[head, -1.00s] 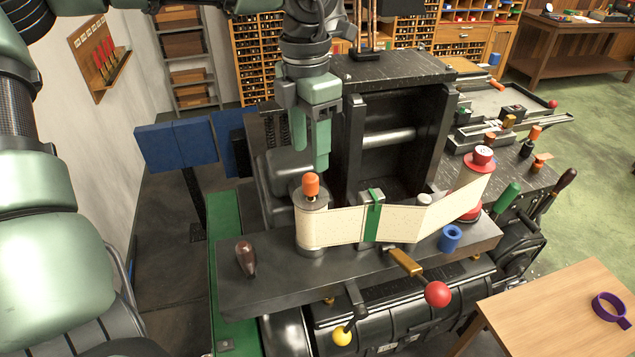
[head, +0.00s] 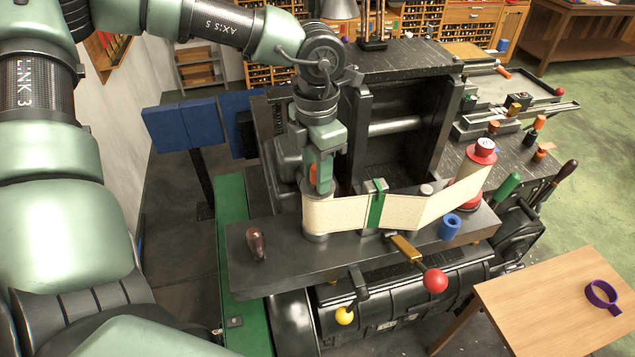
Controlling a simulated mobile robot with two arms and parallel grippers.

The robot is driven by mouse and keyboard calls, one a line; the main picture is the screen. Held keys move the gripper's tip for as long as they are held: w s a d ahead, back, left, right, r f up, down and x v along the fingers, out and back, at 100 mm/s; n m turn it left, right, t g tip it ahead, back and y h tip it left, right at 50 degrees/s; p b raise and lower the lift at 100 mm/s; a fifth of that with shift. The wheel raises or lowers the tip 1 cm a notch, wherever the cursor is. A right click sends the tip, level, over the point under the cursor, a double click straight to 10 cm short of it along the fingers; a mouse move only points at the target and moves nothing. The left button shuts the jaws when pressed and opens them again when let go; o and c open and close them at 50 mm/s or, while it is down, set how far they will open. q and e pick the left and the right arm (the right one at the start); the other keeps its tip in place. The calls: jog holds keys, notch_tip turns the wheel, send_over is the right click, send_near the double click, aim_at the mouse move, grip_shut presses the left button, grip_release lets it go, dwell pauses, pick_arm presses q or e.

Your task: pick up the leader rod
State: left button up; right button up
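My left gripper (head: 318,178) points down at the left spool of the paper ribbon (head: 335,212). Its fingers are at the orange knob (head: 312,172) on top of that spool, with part of the orange showing beside them. I cannot tell whether the fingers press on the knob. The knob is still at the top of the spool. I cannot tell for sure which part is the leader rod. The ribbon runs right, under a green strip (head: 377,204), to the red-capped spool (head: 484,150). My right gripper is not in view.
A brown-handled knob (head: 256,243) and a blue ring (head: 450,226) stand on the machine's front plate. A red ball lever (head: 435,281) and a yellow one (head: 344,315) stick out in front.

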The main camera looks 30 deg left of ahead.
pick_arm(q)
jog(key=c, duration=0.5)
grip_shut()
jog(key=shift+r, duration=0.1)
jog(key=shift+w+r, duration=0.1)
jog(key=shift+r, duration=0.35)
notch_tip(320, 180, up, 19)
jog(key=b, duration=0.4)
jog(key=shift+d, duration=0.15)
